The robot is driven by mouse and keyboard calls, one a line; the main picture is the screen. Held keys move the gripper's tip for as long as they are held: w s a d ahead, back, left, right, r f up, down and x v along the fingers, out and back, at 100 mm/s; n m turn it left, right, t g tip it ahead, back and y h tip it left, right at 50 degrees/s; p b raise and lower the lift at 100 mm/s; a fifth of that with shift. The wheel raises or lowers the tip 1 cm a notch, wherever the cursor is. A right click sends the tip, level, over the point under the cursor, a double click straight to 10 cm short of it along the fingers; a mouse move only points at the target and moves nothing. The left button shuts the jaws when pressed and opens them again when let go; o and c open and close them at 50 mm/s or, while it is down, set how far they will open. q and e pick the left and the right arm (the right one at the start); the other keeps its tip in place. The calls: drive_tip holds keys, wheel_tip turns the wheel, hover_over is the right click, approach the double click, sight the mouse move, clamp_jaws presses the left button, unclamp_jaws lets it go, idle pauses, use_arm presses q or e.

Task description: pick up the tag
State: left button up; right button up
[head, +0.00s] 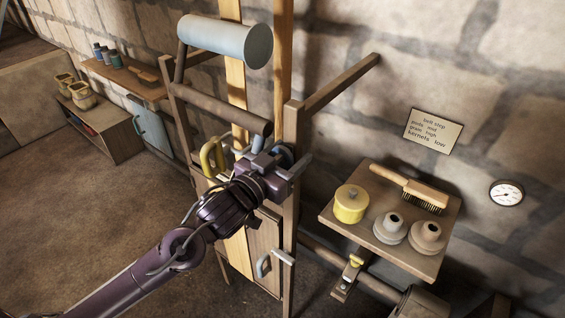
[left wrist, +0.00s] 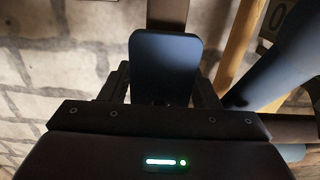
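A flat dark blue plate with rounded corners (left wrist: 165,62) stands between the two fingers of my left gripper (left wrist: 165,92) in the left wrist view. It may be the tag, but no writing shows on its face. The fingers are apart, one at each side of it; whether they touch it is unclear. In the head view my left gripper (head: 280,160) is at the wooden frame, close to dark blue parts. A grey piece marked "0" (left wrist: 278,15) shows partly at the top right of the left wrist view. My right gripper is not in view.
The wooden frame (head: 291,200) carries a pale blue cylinder (head: 220,42) and a yellow loop (head: 212,157). A small table (head: 335,205) at right holds a brush (head: 410,187), a yellow pot (head: 351,205) and two grey pots. A sign (head: 432,130) hangs on the stone wall. Open floor lies at left.

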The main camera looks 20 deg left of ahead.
use_arm(q)
drive_tip(key=c, duration=0.7)
